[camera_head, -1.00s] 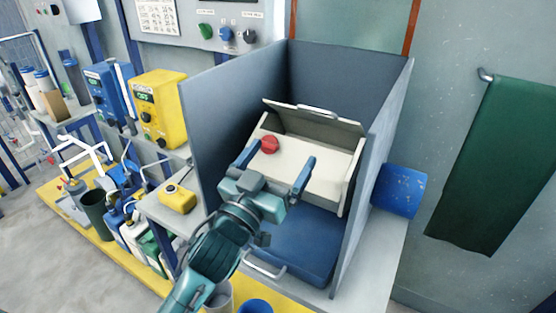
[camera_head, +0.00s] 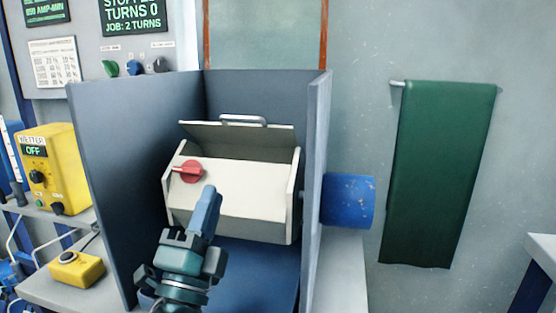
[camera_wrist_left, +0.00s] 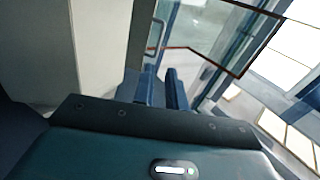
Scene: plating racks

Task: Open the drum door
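The cream drum (camera_head: 240,200) sits inside a grey-blue open-topped enclosure. A flat panel (camera_head: 225,136) with a metal handle (camera_head: 243,119) slants at its top; I cannot tell how far it stands open. A red knob (camera_head: 188,171) is on the drum's upper left front. My left gripper (camera_head: 206,203) is in front of the drum, below and right of the knob, overlapping its lower front in the picture; contact cannot be told. The left wrist view shows its two fingers (camera_wrist_left: 161,88) close together with a narrow empty gap. My right gripper is not in view.
Enclosure walls stand left (camera_head: 130,190) and right (camera_head: 316,180) of the drum. A blue cylinder (camera_head: 347,201) sticks out beyond the right wall. A yellow control box (camera_head: 50,168) and a small yellow box (camera_head: 77,269) are at left. A green cloth (camera_head: 437,170) hangs at right.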

